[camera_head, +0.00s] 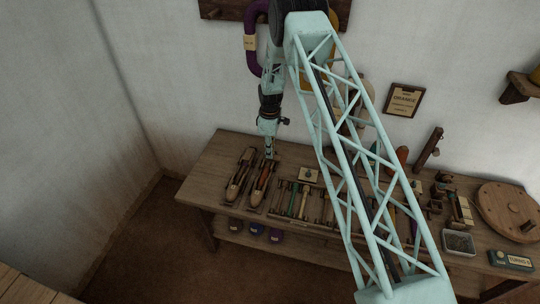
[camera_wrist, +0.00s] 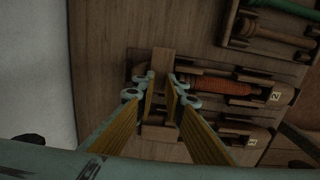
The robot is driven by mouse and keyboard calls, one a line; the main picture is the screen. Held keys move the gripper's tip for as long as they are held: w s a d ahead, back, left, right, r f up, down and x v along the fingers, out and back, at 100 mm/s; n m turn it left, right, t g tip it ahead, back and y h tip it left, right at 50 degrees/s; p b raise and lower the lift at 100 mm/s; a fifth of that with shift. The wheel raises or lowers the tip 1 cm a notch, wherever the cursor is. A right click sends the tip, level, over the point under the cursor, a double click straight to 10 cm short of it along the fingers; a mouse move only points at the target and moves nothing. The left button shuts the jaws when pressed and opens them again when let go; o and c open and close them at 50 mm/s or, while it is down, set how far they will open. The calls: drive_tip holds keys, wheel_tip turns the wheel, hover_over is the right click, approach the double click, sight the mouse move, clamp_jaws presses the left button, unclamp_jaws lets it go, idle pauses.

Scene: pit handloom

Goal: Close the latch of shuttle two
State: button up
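Shuttle two (camera_wrist: 225,86) lies in the wrist view with orange-red thread and a pale tag (camera_wrist: 275,97) whose sideways mark reads as a 2. In the head view it is the right one of two shuttles (camera_head: 262,182) at the table's left end. My gripper (camera_head: 270,153) points down just above its far end. In the wrist view my gripper's yellow-padded fingers (camera_wrist: 162,80) stand a small gap apart. A wooden crosspiece (camera_wrist: 161,62) shows between and beyond the tips; I cannot tell whether they touch it. The latch cannot be made out clearly.
A second shuttle (camera_head: 239,178) lies close on the left. A tray (camera_head: 282,211) of coloured bobbins stands close on the right. More tools and a round wooden disc (camera_head: 508,208) are further right. The wall is behind; bare tabletop (camera_head: 213,165) is at the left.

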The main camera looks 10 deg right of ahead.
drive_tip(key=shift+f, duration=0.85)
drive_tip(key=shift+c, duration=0.4)
clamp_jaws()
drive_tip(key=shift+m+b, duration=1.05)
drive_tip(key=shift+m, duration=0.45)
